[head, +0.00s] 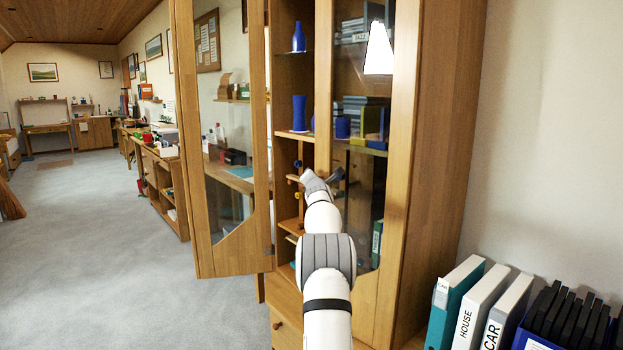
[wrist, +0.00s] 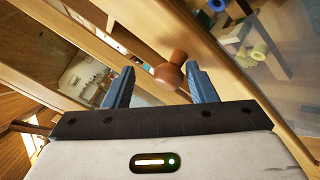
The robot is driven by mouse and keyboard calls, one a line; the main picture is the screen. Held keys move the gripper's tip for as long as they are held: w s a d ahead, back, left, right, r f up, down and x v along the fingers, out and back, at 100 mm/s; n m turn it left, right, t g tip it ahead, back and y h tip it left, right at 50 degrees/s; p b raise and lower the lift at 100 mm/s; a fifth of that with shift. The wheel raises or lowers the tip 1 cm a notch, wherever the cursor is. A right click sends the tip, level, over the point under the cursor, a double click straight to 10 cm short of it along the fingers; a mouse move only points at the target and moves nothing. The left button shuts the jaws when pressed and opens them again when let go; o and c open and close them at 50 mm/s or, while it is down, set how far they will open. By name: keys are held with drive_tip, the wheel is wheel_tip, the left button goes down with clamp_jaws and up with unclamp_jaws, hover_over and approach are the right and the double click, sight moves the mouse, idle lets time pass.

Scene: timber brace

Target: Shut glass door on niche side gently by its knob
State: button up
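The tall wooden cabinet has two glass doors. The left glass door (head: 231,130) stands swung open toward the room. The right glass door (head: 364,195) looks shut or nearly shut, with shelves behind its pane. My gripper (head: 335,177) is in front of the right door's left frame, partly hidden by my own wrist. In the wrist view my gripper (wrist: 158,88) is open, and a round brown knob (wrist: 174,70) lies between its two blue-grey fingers, nearer the right finger. The knob sits on a wooden frame beside glass. Whether a finger touches it, I cannot tell.
Blue vases (head: 299,113) stand on the cabinet's open left shelves. Binders (head: 480,305) and a blue box of dark folders (head: 565,315) stand at the lower right. A low shelf unit (head: 163,185) is at the left. The grey carpet (head: 95,240) is clear.

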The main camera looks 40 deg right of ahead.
drive_tip(key=b+v, duration=0.6)
drive_tip(key=v, duration=0.1)
drive_tip(key=shift+s+a+b, duration=0.25)
drive_tip(key=shift+s+b, duration=0.1)
drive_tip(key=shift+a, duration=0.1)
idle(0.3)
